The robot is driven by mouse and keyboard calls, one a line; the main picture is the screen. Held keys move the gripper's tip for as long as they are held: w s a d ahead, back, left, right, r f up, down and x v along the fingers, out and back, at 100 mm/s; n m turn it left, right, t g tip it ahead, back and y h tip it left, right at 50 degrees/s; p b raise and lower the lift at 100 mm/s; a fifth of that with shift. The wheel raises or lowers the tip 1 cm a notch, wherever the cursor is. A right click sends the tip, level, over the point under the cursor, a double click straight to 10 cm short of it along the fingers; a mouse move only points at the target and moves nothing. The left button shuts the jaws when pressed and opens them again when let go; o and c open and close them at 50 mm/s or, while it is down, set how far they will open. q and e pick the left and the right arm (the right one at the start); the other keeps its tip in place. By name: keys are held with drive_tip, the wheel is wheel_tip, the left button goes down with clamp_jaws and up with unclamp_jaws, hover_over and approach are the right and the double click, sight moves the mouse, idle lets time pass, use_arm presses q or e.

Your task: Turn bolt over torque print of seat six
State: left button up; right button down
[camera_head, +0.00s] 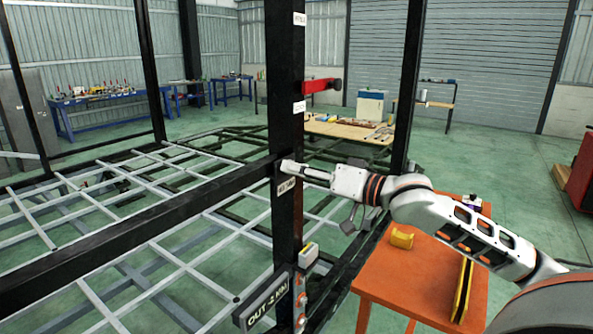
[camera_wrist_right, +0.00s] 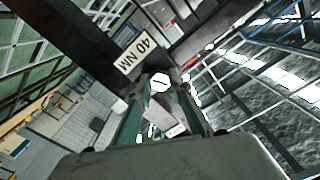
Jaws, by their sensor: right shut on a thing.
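My right gripper (camera_head: 291,168) reaches in from the right to the black upright post (camera_head: 285,110) of the chassis. In the right wrist view its two fingers (camera_wrist_right: 161,88) are closed on the sides of a pale hexagonal bolt head (camera_wrist_right: 160,81). In the head view the fingertips hide the bolt. A white torque print (camera_wrist_right: 134,54) reading "40 NM" is on the dark post beside the bolt. It also shows small in the head view, just below the fingertips (camera_head: 286,187). My left gripper is out of view.
A dark "OUT-2 NM" plate (camera_head: 267,299) is low on the post. An orange table (camera_head: 400,290) with a yellow block (camera_head: 402,239) stands below my right arm. Grey frame bars spread left.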

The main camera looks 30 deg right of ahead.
drive_tip(key=c, duration=1.8)
unclamp_jaws()
drive_tip(key=shift+v, duration=6.2)
drive_tip(key=d+f+m+h, duration=0.1)
drive_tip(key=d+f+h, duration=0.5)
drive_tip(key=f, duration=1)
drive_tip(key=s+f+g, duration=0.3)
drive_tip(key=s+f, duration=0.1)
drive_tip(key=f, duration=1.3)
drive_tip(key=s+a+f+n+g, duration=0.1)
drive_tip(key=s+a+f, duration=0.25)
drive_tip(key=f, duration=0.35)
drive_tip(key=s+a+f+n+g, duration=0.1)
drive_tip(key=s+a+f+n, duration=0.1)
drive_tip(key=a+f, duration=0.35)
drive_tip(key=s+a+f+n, duration=0.1)
drive_tip(key=a+f, duration=0.2)
drive_tip(key=a, duration=0.2)
drive_tip(key=s+a+f+n, duration=0.1)
drive_tip(key=s+a+f, duration=0.1)
drive_tip(key=a, duration=0.4)
drive_tip(key=s+a+f+n+g+y, duration=0.1)
drive_tip(key=a+f, duration=0.4)
drive_tip(key=a, duration=0.1)
drive_tip(key=shift+s+n, duration=0.3)
